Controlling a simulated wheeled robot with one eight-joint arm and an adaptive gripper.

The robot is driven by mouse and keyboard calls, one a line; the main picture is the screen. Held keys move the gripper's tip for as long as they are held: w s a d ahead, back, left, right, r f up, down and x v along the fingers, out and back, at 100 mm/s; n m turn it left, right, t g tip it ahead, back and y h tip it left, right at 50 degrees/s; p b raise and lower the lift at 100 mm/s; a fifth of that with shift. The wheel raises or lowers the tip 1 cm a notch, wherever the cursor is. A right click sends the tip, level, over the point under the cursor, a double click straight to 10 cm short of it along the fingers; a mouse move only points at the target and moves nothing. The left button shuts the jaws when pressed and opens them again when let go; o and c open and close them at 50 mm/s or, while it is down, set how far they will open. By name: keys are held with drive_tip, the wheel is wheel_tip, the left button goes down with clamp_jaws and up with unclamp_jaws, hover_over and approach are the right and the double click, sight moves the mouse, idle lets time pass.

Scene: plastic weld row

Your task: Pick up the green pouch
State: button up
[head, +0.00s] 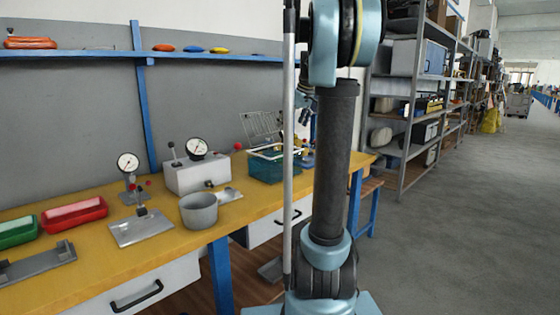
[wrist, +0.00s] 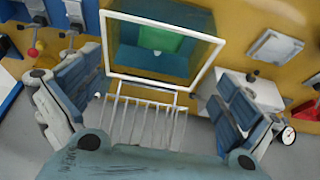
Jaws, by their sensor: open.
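A bright green shape (wrist: 172,40), which looks like the green pouch, lies inside a teal bin with a white rim (wrist: 190,81). Only part of it shows, so its outline is unclear. The teal bin also stands on the bench in the head view (head: 266,170), where its inside is hidden. My gripper (wrist: 155,85) is open and empty in the wrist view, with one finger to each side of the bin's near rim. It appears to be above the bin, apart from the green shape.
A wire lid (wrist: 140,122) stands open at the bin's edge, between my fingers. A gauge box (head: 195,175), a grey pot (head: 199,211) and a gauge stand (head: 128,163) are on the yellow bench. Red (head: 75,226) and green (head: 17,243) trays lie farther left. The aisle floor is clear.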

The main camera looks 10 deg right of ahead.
approach(281, 153)
drive_tip(key=x, duration=0.5)
drive_tip(key=shift+s+d, duration=0.25)
drive_tip(key=shift+x, duration=2.7)
drive_tip(key=shift+w+a+r, duration=0.1)
drive_tip(key=shift+w+a, duration=0.05)
drive_tip(key=c, duration=1)
